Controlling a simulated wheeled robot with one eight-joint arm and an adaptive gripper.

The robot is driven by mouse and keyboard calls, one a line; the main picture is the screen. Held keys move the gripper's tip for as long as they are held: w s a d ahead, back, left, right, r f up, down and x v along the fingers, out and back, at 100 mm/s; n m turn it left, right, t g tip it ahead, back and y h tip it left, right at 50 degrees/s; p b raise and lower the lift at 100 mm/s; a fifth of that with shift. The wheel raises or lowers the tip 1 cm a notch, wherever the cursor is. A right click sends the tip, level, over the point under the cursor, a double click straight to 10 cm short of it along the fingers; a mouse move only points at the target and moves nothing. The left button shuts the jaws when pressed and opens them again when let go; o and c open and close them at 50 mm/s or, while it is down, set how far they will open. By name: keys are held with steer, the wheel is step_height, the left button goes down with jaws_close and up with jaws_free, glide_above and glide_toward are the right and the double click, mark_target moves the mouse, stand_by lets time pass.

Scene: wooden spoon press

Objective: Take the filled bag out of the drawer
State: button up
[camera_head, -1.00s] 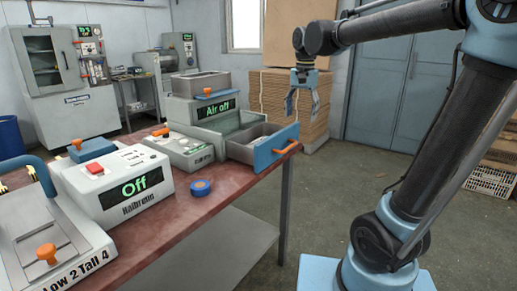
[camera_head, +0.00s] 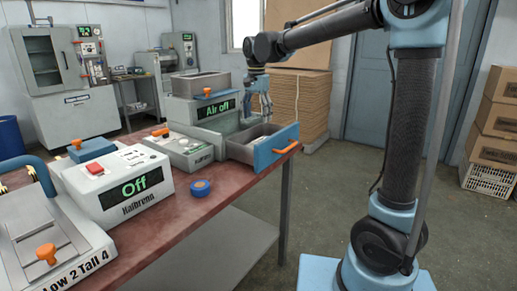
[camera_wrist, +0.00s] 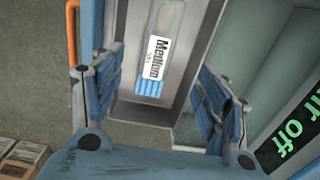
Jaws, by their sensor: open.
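The drawer (camera_head: 234,150) of the grey machine labelled "Air off" is pulled out, with a blue front (camera_head: 275,150) and an orange handle (camera_head: 286,148). In the wrist view a bag (camera_wrist: 153,60) lies in the drawer, with a white "Mentum" label, a pale upper part and a blue striped lower end. In the head view the drawer's contents are hidden. My gripper (camera_head: 257,108) is open and empty above the drawer. In the wrist view its two fingers (camera_wrist: 158,100) stand either side of the bag, apart from it.
The machine (camera_head: 200,108) with its "Air off" display stands behind the drawer. A grey unit (camera_head: 180,147), an "Off" box (camera_head: 125,190) and a blue tape roll (camera_head: 200,187) sit on the red table (camera_head: 185,215). Stacked cardboard (camera_head: 298,105) stands behind.

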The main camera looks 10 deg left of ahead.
mark_target(257, 140)
step_height(257, 140, down, 11)
steer(key=shift+d+f, duration=0.1)
stand_by(0.6)
steer(key=shift+c, duration=0.3)
steer(key=c, duration=0.9)
